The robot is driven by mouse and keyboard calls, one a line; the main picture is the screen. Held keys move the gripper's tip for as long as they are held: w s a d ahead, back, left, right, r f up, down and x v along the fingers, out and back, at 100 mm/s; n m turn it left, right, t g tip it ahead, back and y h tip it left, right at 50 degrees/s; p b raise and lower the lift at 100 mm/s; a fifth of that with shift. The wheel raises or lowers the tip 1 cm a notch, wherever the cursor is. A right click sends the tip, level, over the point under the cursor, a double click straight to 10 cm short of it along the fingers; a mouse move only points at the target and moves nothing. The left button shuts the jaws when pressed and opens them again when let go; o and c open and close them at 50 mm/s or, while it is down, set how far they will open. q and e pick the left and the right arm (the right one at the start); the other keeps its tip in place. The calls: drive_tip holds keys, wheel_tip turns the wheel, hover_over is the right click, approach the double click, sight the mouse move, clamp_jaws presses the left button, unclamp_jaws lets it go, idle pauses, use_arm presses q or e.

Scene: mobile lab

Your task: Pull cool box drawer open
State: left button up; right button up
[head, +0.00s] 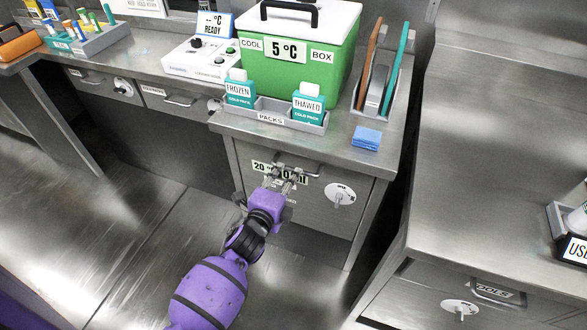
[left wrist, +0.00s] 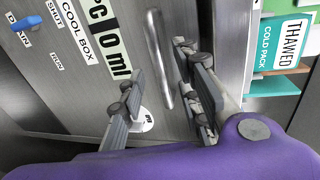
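The cool box drawer (head: 315,212) is a steel front in the cabinet below the green cool box (head: 300,70); it looks shut, flush with the cabinet. Its bar handle (head: 310,172) runs along the upper part of the front. My left gripper (head: 284,177) is at the handle, its fingers pointing at the drawer front. In the left wrist view the fingers are spread apart, and the handle (left wrist: 159,60) shows between their tips; I cannot tell whether either finger touches it. My left gripper hides part of the front's label. My right gripper is not in view.
A packs tray (head: 270,118) with two cold packs stands on the counter above the drawer. Another counter (head: 480,190) stands at the right. The floor (head: 130,235) before the cabinet is clear.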

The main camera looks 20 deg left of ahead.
sight(292, 171)
use_arm(q)
drive_tip(key=x, duration=0.4)
drive_tip(key=shift+w+f, duration=0.1)
drive_tip(key=shift+w, duration=0.05)
drive_tip(key=shift+w+f, duration=0.1)
drive_tip(key=shift+w, duration=0.35)
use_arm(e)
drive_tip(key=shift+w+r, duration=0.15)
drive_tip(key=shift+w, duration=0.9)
use_arm(q)
drive_tip(key=shift+c, duration=0.2)
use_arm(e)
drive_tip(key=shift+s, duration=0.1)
use_arm(q)
clamp_jaws()
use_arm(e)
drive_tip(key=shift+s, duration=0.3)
